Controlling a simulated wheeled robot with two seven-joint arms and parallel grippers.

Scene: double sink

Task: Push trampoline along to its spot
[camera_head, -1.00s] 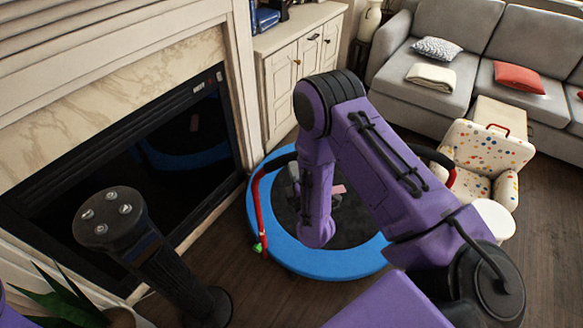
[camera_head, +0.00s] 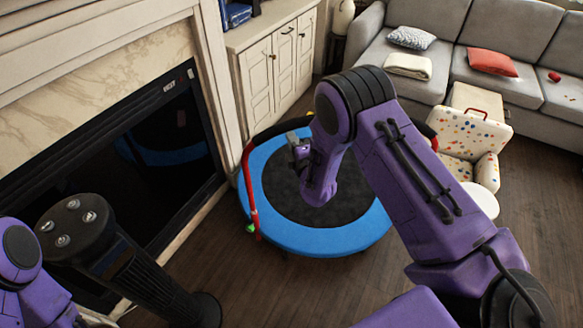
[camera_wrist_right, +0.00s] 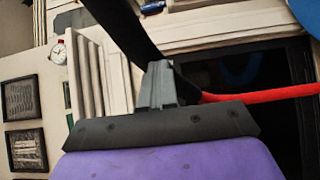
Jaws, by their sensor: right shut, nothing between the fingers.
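The trampoline (camera_head: 320,239) has a blue round rim, a dark mat and a red handlebar with black padding. It stands on the floor in front of the fireplace. My right gripper (camera_head: 297,138) is shut and empty at the handlebar's black top bar, over the trampoline's far side. In the right wrist view the gripper (camera_wrist_right: 158,84) points at the black and red handlebar (camera_wrist_right: 270,95), which passes close by its fingers. I cannot tell whether they touch. My left arm shows only at the lower left edge; its gripper is out of view.
A black tower fan (camera_head: 130,265) stands at the lower left, near the dark fireplace (camera_head: 140,165). A white cabinet (camera_head: 275,65) is behind the trampoline. A dotted armchair (camera_head: 465,145) and grey sofa (camera_head: 500,75) are to the right. Wood floor (camera_head: 330,285) in front is clear.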

